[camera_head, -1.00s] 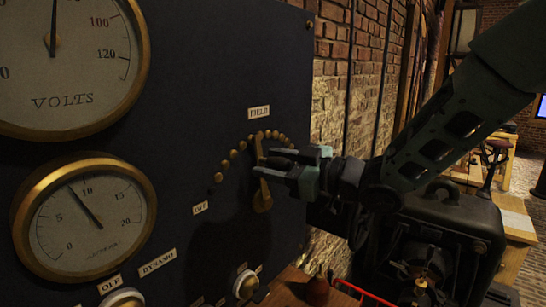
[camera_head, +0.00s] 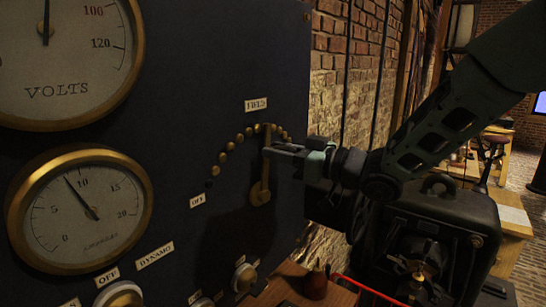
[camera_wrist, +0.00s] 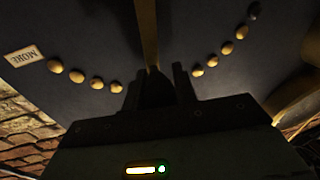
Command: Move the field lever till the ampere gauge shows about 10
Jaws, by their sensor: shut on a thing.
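The brass field lever (camera_head: 260,172) is on the dark panel, pointing nearly straight up with a slight lean right, within an arc of brass studs (camera_head: 238,138). My gripper (camera_head: 272,150) is shut on the lever's upper part. In the wrist view the lever (camera_wrist: 147,30) runs down between the fingers of my gripper (camera_wrist: 157,82); the fingers hide its end. The ampere gauge (camera_head: 42,237) is at lower left. Its needle (camera_head: 80,197) points between 5 and 10, a little short of the 10.
The volts gauge (camera_head: 132,100) is above the ampere gauge. Below are a DYNAMO label (camera_head: 155,256) and round knobs (camera_head: 245,278). An OFF label (camera_head: 197,201) marks the arc's left end; a MORE label (camera_wrist: 24,55) shows in the wrist view. A dark machine (camera_head: 440,215) stands right of the panel.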

